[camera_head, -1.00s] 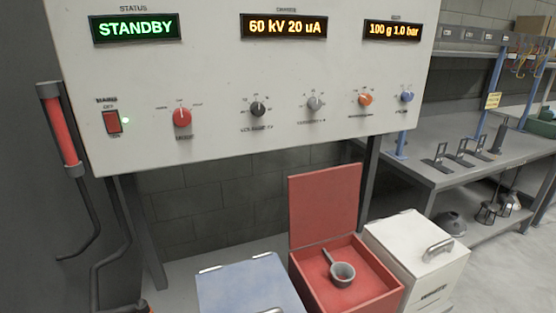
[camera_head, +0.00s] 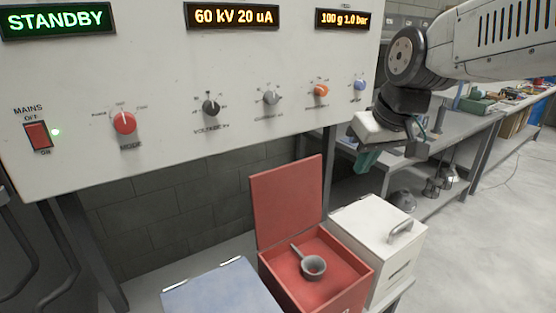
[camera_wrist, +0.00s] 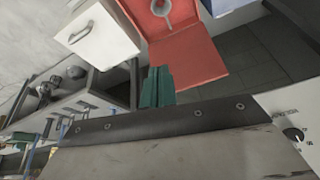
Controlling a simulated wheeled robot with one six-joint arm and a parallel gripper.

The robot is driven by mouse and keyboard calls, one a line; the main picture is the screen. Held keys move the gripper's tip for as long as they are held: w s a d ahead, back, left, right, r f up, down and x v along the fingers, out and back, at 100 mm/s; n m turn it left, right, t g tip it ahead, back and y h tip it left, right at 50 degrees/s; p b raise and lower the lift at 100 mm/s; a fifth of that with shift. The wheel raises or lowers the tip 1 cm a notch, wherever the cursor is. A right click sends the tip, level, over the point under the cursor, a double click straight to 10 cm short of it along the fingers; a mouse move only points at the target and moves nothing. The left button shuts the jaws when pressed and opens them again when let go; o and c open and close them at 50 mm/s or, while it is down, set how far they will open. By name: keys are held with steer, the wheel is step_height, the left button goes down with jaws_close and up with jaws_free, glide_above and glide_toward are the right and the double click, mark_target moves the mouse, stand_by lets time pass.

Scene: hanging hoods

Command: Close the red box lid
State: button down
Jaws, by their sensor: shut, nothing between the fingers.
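The red box (camera_head: 330,290) stands on a low shelf beneath the control panel. Its lid (camera_head: 288,200) is open, standing up at the back of the box. A grey ladle-like cup (camera_head: 313,266) with a handle lies inside. My gripper (camera_head: 366,162), with green fingers, is in the air to the right of the lid and apart from it. The wrist view shows the green fingers (camera_wrist: 157,84) together and empty, with the red lid (camera_wrist: 190,60) beyond them and the box interior (camera_wrist: 160,18) at the top.
A white box (camera_head: 375,235) with a handle stands right of the red box, and a blue-grey box (camera_head: 220,290) stands left. The control panel (camera_head: 190,90) overhangs behind them. A grey workbench (camera_head: 460,125) is at the right. Open floor (camera_head: 490,240) lies at the front right.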

steer(key=w+a+f+n+t+y, duration=0.1)
steer(key=w+a+n+y, duration=0.15)
steer(key=w+a, duration=1.1)
steer(key=w+d+x, duration=0.1)
steer(key=x, duration=0.9)
steer(key=shift+f+h, duration=0.2)
steer(key=shift+h, duration=0.25)
steer(key=shift+a, duration=0.15)
